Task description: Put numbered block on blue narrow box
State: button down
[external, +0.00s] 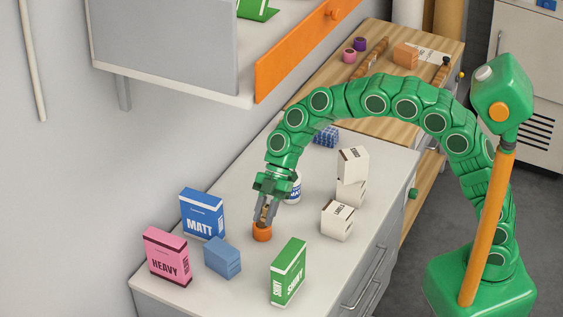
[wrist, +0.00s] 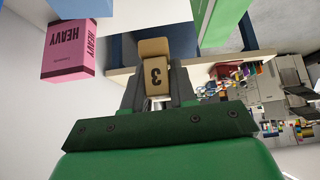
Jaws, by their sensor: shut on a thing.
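The numbered block is tan with a black 3, seen in the wrist view (wrist: 155,72). My gripper (external: 264,216) is shut on it, and the fingers hide part of its sides. In the external view the block is small and mostly hidden, just above or touching an orange round piece (external: 262,233); I cannot tell which. A thin blue box marked MATT (external: 202,214) stands upright left of my gripper. A smaller plain blue box (external: 222,258) sits in front of it, lower left of my gripper.
A pink HEAVY box (external: 167,257) stands at left and a green box (external: 288,272) in front. White cartons (external: 338,221) are at right, two of them stacked. A white jar (external: 294,187) is behind my gripper. An open orange-fronted drawer (external: 303,50) hangs above.

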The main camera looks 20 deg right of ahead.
jog(key=shift+a, duration=0.3)
send_over(219, 251)
jog(key=shift+f, duration=6.4)
jog(key=shift+f, duration=0.1)
jog(key=c, duration=0.9)
grip_release()
jog(key=v, duration=1.2)
jog(key=shift+w, duration=0.2)
